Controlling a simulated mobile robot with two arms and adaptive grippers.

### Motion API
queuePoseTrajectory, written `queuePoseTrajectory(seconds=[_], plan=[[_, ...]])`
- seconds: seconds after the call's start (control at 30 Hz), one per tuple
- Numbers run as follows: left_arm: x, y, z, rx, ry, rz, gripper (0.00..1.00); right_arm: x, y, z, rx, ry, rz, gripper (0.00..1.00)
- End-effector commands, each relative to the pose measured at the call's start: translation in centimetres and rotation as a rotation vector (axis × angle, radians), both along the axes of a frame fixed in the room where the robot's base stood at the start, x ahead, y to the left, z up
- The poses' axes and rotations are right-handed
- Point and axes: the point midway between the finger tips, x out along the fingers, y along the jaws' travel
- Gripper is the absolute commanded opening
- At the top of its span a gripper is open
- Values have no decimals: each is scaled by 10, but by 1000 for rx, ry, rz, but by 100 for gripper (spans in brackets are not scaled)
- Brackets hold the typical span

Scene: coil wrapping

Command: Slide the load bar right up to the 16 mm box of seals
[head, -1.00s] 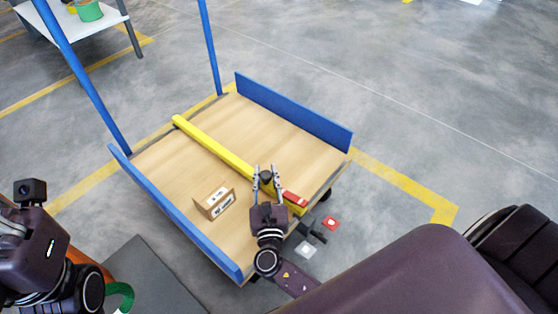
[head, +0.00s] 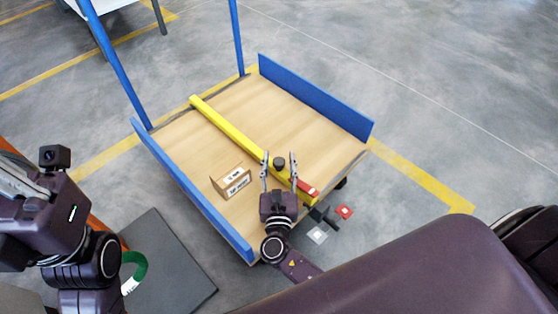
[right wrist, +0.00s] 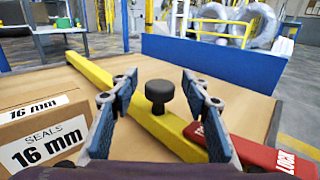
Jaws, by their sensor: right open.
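The yellow load bar (head: 236,133) lies across the wooden deck of the blue-framed cart. It has a black knob (head: 279,163) on top and a red end piece (head: 303,186). The 16 mm box of seals (head: 231,181) is a small cardboard box on the deck, left of the bar, with a clear gap between them. My right gripper (head: 279,167) is open over the bar's near part. In the right wrist view the knob (right wrist: 160,95) stands between the open fingers, which look apart from it. My left arm shows at the left, its gripper out of frame.
Blue side rails (head: 190,190) bound the deck on the left and on the far right (head: 315,98). Bare deck lies beyond the bar. A red tag (head: 344,212) and a white one (head: 317,235) show off the cart's near corner. A dark grey mat (head: 175,265) lies at lower left.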

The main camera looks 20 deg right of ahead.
Motion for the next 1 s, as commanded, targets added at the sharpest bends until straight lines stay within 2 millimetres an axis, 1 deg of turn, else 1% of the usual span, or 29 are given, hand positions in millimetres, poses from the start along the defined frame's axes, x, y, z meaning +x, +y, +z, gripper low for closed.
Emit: queuePoseTrajectory(seconds=[0.07, 0.17, 0.27, 0.5, 0.63, 0.8, 1.0], plan=[[-1, 0, 0, 0, -1, 1, 0, -2, 1, 0, 0, 0, 0, 43], [0, 0, 0, 0, -1, 1, 0, -11, 5, 0, 0, 1, 1, 43], [0, 0, 0, 0, -1, 0, 0, -27, 11, -1, 1, 3, 1, 43], [0, 0, 0, 0, 0, 0, 0, -76, 31, -1, 0, 3, 2, 43], [0, 0, 0, 0, 0, 0, 0, -95, 39, -1, 0, 2, 1, 43], [0, 0, 0, 0, 0, 0, 0, -109, 45, -1, -1, 1, 0, 43], [0, 0, 0, 0, 0, 0, 0, -111, 46, 0, 0, 0, 0, 43]])
